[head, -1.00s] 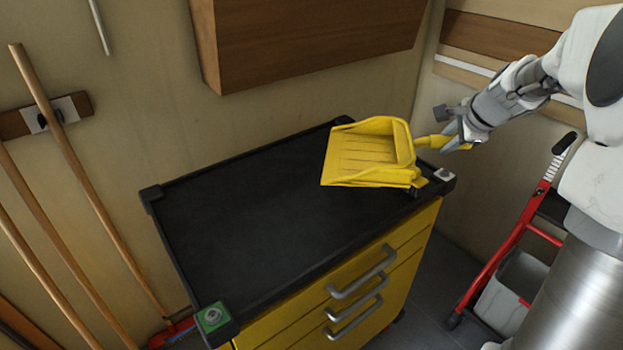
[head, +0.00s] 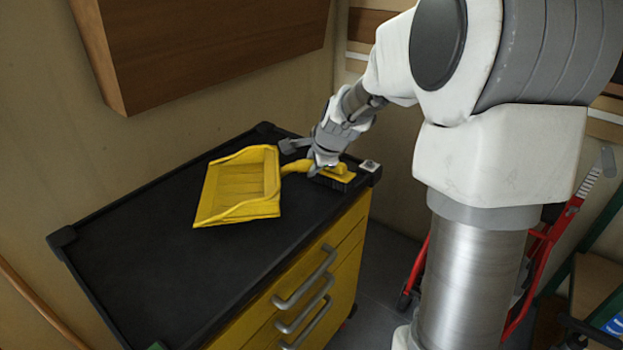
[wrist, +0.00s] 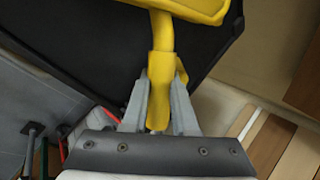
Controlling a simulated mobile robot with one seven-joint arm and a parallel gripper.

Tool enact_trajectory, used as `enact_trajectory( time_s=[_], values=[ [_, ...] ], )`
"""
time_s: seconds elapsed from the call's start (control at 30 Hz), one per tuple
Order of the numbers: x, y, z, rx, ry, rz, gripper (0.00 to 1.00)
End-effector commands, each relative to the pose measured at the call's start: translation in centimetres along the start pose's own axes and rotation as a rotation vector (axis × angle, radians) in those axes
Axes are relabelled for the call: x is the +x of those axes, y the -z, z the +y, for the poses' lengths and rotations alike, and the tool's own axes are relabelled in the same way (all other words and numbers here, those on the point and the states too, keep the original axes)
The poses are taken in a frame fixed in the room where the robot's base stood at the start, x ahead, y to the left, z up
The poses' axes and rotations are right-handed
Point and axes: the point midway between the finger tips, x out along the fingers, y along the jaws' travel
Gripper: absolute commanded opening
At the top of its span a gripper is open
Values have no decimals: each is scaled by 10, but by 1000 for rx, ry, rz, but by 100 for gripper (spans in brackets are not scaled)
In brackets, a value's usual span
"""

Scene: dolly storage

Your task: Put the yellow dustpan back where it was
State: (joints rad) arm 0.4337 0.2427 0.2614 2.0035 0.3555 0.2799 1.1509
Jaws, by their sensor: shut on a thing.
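The yellow dustpan (head: 240,188) is over the black top of the yellow drawer cart (head: 130,268), its pan toward the left and its handle toward my gripper. My gripper (head: 306,156) is shut on the handle, near the cart's far right corner. In the wrist view, the fingers (wrist: 159,92) close around the handle from both sides, and part of the dustpan (wrist: 200,8) shows at the top edge. I cannot tell whether the pan touches the cart top.
A yellow brush with dark bristles (head: 336,177) lies at the cart's right end, close beside my gripper. A wooden cabinet (head: 200,45) hangs above. A red hand truck (head: 540,255) stands at the right. The left part of the cart top is clear.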

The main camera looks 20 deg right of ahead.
Motion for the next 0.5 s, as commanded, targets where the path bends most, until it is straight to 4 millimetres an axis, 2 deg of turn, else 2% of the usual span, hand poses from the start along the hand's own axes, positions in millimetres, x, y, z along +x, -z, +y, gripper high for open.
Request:
enact_trajectory(
  time_s=[0.27, 0.5],
  values=[
    [30, 4, 23, 3, -2, 0, 0],
    [31, 4, 23, 0, 0, 0, 0]
  ],
)
